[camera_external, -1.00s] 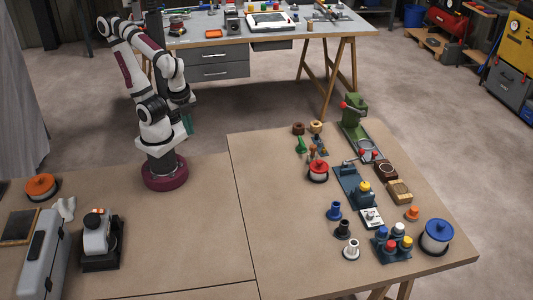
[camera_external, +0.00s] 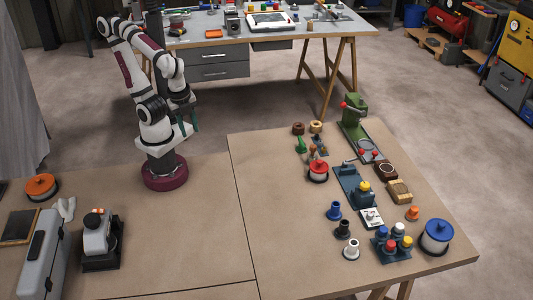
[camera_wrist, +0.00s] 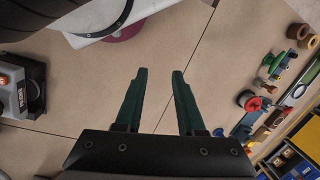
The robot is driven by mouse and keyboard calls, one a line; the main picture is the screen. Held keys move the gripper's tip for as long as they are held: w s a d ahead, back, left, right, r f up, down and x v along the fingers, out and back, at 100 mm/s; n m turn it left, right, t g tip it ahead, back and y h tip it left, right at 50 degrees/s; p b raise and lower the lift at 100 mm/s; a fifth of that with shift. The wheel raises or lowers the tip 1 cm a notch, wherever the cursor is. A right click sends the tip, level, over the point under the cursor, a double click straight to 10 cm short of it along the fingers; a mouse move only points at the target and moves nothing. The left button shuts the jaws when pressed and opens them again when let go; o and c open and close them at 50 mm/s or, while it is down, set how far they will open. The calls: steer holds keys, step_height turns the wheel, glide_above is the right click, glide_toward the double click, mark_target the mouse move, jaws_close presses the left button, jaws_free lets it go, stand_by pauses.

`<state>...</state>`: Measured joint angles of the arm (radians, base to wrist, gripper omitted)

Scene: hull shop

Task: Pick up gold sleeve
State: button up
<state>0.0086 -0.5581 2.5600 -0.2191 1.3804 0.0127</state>
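The gold sleeve (camera_external: 316,127) appears to be the short, tan-gold ring at the back left of the right-hand table part. A darker brown ring (camera_external: 298,128) stands just left of it. In the wrist view the gold ring (camera_wrist: 313,41) is at the upper right edge, beside the brown ring (camera_wrist: 298,31). My gripper (camera_external: 189,119) is raised near my base, well left of the gold ring. In the wrist view its green fingers (camera_wrist: 157,74) are apart, with only bare tabletop showing between them.
A green press (camera_external: 353,112) stands right of the rings. A red-topped spool (camera_external: 318,171) and small green and orange pieces lie in front of them. Blue, black and white flanged pieces and a blue spool (camera_external: 437,236) stand nearer. The middle tabletop (camera_external: 270,200) is clear.

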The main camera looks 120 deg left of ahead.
steer(key=w+a+f+n+t, duration=0.3)
steer(key=w+a+f+n, duration=0.25)
steer(key=w+n, duration=0.55)
steer(key=w+a+f+n+t, duration=0.35)
steer(key=w+a+n, duration=0.25)
steer(key=w+n, duration=0.5)
steer(key=n+t+y, duration=0.3)
steer(key=n+y, duration=0.5)
steer(key=n, duration=2.1)
glide_toward(323, 148)
steer(key=shift+x, duration=1.2)
steer(key=x, duration=0.6)
steer(key=shift+w+a+f, duration=0.1)
steer(key=shift+w+f, duration=0.05)
jaws_close()
